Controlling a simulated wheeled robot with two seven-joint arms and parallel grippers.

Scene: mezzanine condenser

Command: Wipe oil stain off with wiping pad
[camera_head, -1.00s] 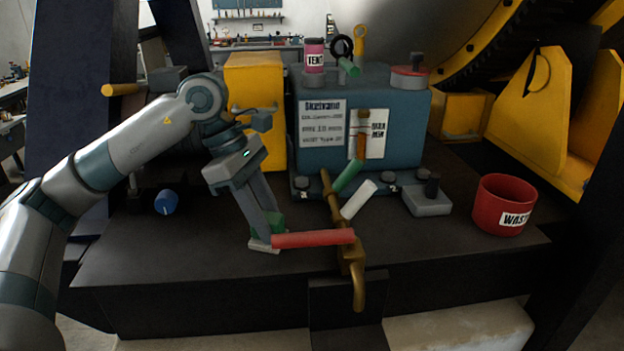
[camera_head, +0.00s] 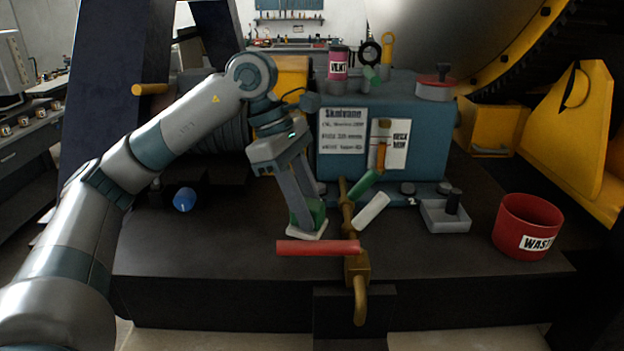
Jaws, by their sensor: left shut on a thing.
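My left gripper (camera_head: 305,222) is shut on the wiping pad (camera_head: 292,235), which has a green top and a pale underside. The pad is low at the dark bench top, just behind the left end of the red valve handle; I cannot tell if it touches the surface. The oil stain cannot be made out; the pad and gripper may cover it. My right gripper is not in view.
The red handle (camera_head: 318,247) sticks out left from brass piping (camera_head: 357,268), with white (camera_head: 371,211) and green (camera_head: 366,184) handles behind. A blue-grey machine (camera_head: 385,125) stands behind. A red waste bin (camera_head: 527,222) and grey tray (camera_head: 446,218) are right. The bench's front left is clear.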

